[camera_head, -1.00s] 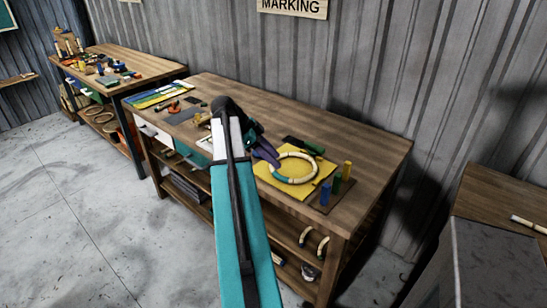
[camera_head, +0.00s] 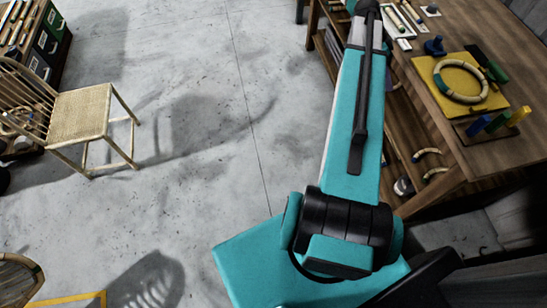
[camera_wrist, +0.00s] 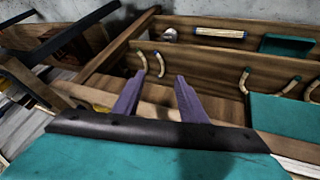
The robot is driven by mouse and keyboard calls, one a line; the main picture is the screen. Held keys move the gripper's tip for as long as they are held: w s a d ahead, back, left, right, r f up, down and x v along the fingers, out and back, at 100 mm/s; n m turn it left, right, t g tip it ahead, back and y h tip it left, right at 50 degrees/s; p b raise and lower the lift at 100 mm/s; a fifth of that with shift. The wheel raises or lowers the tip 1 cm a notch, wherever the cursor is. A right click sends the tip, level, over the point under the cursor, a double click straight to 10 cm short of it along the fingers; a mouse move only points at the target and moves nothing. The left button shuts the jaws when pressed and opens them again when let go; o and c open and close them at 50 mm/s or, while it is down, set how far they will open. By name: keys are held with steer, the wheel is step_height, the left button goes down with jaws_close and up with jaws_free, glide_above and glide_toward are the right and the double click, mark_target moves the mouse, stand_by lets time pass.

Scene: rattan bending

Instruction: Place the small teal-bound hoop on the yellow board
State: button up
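The hoop (camera_head: 438,80), a pale ring with darker teal-looking bindings, lies flat on the yellow board (camera_head: 424,70) on the workbench in the head view. It seems to lie wholly within the board's area. My gripper's two purple fingers show in the wrist view (camera_wrist: 156,84), spread apart with nothing between them. They are away from the hoop and point at the bench's lower shelves. In the head view my gripper is not clearly visible. The hoop and board are not seen in the wrist view.
Blue, green and yellow posts (camera_head: 519,115) stand beside the board's near edge. A dark blue item (camera_head: 434,45) is at its left. A woven chair (camera_head: 82,110) stands at left; the floor between is clear.

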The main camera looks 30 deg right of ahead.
steer(key=w+a+f+n+t+y, duration=0.15)
steer(key=a+f+n, duration=0.45)
steer(key=a+f, duration=0.6)
steer(key=w+a+f+n+g, duration=0.15)
steer(key=a+f+n, duration=0.45)
steer(key=a+f, duration=0.65)
steer(key=s+a+f+n, duration=0.3)
steer(key=s+a, duration=0.2)
steer(key=a, duration=0.3)
steer(key=s+a+f+n+y, duration=0.1)
steer(key=s+a+f+n, duration=0.3)
steer(key=a, duration=0.4)
steer(key=s+a+f+n+y, duration=0.1)
steer(key=s+a+f+n, duration=0.3)
steer(key=a, duration=0.5)
steer(key=shift+s+f, duration=0.2)
steer(key=shift+s, duration=0.65)
steer(key=shift+c, duration=0.8)
